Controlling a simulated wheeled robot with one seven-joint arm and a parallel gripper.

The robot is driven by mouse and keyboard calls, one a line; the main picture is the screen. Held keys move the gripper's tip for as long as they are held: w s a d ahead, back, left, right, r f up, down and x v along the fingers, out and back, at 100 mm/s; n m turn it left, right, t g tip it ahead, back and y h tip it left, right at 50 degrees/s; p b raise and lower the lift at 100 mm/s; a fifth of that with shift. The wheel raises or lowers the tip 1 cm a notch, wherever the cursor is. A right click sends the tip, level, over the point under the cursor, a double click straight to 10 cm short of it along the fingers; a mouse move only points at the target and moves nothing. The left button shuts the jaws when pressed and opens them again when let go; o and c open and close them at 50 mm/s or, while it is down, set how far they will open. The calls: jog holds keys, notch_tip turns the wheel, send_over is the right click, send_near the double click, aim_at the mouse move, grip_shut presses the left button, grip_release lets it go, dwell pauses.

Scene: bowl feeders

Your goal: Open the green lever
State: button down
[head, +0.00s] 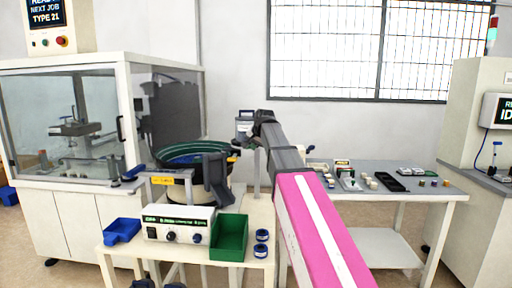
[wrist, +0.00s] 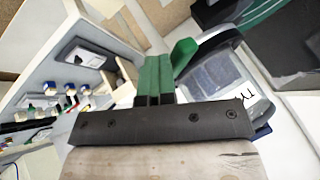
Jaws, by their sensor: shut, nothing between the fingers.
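My gripper (wrist: 152,60) shows in the wrist view as two dark green fingers side by side, closed together with nothing between them. A brighter green piece, which looks like the green lever (wrist: 184,52), is just right of the fingertips. It stands beside a grey, see-through bin (wrist: 215,75). I cannot tell whether the fingers touch the lever, and its lower part is hidden behind the fingers. In the head view my arm reaches toward a small grey hopper (head: 244,125) behind the bowl feeder; the lever cannot be made out there.
A bowl feeder (head: 185,155) with a dark chute stands left of my arm. In front are a control box (head: 178,224), a green tray (head: 230,238) and a blue tray (head: 121,231). A grey table (head: 420,182) with small parts is at right. A glazed machine stands at left.

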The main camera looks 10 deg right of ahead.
jog(key=shift+w+a, duration=0.1)
jog(key=shift+a, duration=0.15)
dwell(0.3)
jog(key=s+d+r, duration=0.3)
jog(key=s+r, duration=0.5)
jog(key=s, duration=0.1)
jog(key=shift+d, duration=0.4)
jog(key=shift+s, duration=0.1)
